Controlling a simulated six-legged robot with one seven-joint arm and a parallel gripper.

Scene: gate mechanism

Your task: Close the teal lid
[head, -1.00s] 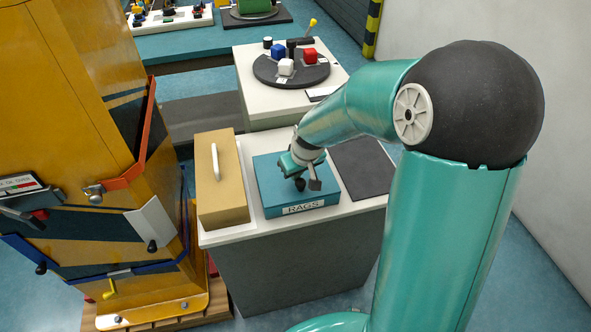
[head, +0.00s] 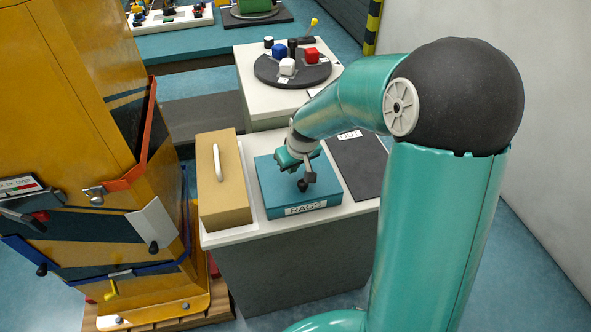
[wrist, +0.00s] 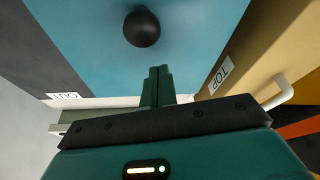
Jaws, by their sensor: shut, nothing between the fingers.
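The teal lid (head: 275,188) lies flat on top of the box with the RAGS label (head: 306,209) on its front. No gap shows between lid and box. The lid has a round black knob (head: 303,186), also seen in the wrist view (wrist: 142,28). In the wrist view the teal lid (wrist: 205,35) fills the upper middle. My gripper (head: 311,178) is over the lid, close to the knob. Its fingers are together and empty in the wrist view (wrist: 158,72), apart from the knob in the picture. Contact with the lid cannot be told.
A tan box (head: 222,190) with a white handle stands close to the left of the teal one. A dark mat (head: 357,165) marked OUT lies to the right. A turntable (head: 292,72) with coloured cubes stands behind. A yellow machine (head: 85,150) is at left.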

